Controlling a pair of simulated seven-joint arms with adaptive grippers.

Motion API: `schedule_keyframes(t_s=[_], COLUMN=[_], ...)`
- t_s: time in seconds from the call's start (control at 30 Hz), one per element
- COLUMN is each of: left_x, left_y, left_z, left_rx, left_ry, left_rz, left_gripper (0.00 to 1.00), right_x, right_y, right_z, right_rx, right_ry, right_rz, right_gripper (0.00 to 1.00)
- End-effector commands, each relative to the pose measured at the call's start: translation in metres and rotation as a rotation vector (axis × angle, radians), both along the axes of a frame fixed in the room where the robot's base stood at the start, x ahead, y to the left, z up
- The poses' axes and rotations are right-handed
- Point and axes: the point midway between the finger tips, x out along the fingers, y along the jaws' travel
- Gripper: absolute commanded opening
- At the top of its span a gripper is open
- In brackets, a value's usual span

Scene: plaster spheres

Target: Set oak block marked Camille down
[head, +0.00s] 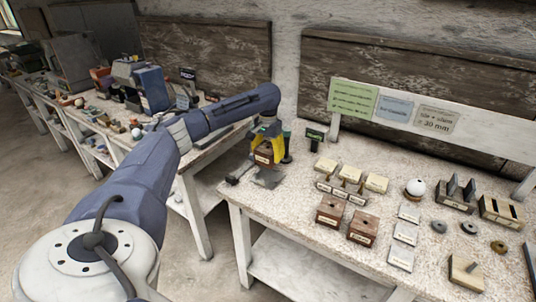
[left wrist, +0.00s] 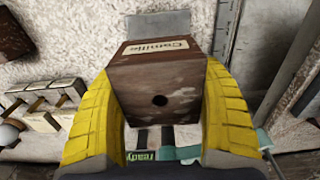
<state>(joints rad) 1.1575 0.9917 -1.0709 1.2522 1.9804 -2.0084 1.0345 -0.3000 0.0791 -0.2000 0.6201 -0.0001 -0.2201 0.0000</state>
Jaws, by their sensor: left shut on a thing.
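The oak block marked Camille (head: 264,155) is a dark brown block with a pale name label, at the left end of the near table. In the left wrist view the block (left wrist: 158,85) sits between the yellow fingers, with its label "Camille" and a dark round hole facing me. My left gripper (head: 267,146) is shut on the block from above; it also fills the left wrist view (left wrist: 160,100). A grey plate (head: 268,179) lies just below the block. I cannot tell whether the block touches it. My right gripper is not in view.
Two similar brown labelled blocks (head: 333,210) (head: 362,229) stand to the right. A small green sign (head: 315,135) and a dark upright piece (head: 287,147) stand close to the gripper. A white ball (head: 416,187) is further right.

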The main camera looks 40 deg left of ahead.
Motion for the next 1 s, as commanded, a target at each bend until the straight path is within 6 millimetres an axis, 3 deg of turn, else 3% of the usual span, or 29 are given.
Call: schedule_keyframes(t_s=[0.7,1.0], left_x=[0.0,0.0], left_y=[0.0,0.0], left_z=[-0.047,-0.055], left_rx=[-0.001,0.0], left_ry=[0.0,-0.001], left_rz=[0.001,0.001], left_gripper=[0.29,0.29], right_x=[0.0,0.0], right_y=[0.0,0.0], right_z=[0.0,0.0], right_rx=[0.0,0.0], right_ry=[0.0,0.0], right_rz=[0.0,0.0], right_gripper=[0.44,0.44])
